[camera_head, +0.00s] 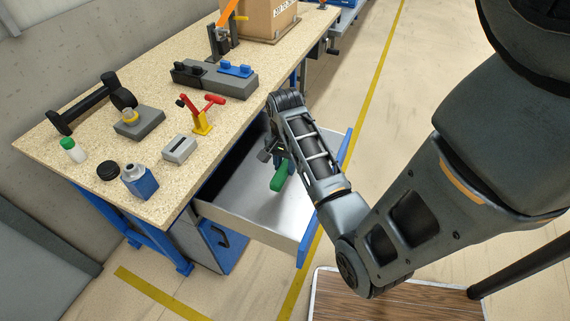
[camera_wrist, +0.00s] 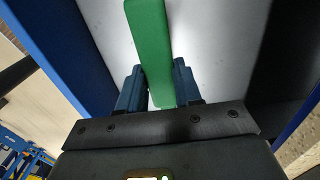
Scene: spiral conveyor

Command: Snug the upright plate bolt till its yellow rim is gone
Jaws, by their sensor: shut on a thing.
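My gripper (camera_head: 272,150) is down over the open drawer, shut on a green-handled tool (camera_head: 281,178). In the wrist view the green handle (camera_wrist: 150,40) runs between the two blue fingers of my gripper (camera_wrist: 157,82), with the bare drawer floor behind it. The tool's working end cannot be made out. On the bench a grey block (camera_head: 145,127) carries a knob or bolt with a yellowish ring (camera_head: 129,115). I cannot tell for sure whether this is the plate bolt; no upright plate shows clearly.
The metal drawer (camera_head: 240,208) stands pulled out, its blue front (camera_head: 307,240) beside my arm. The bench (camera_head: 95,175) holds a red-handled clamp (camera_head: 203,117), a slotted block (camera_head: 179,149), a blue bottle (camera_head: 141,184), a black-and-blue fixture (camera_head: 215,80) and a cardboard box (camera_head: 268,18).

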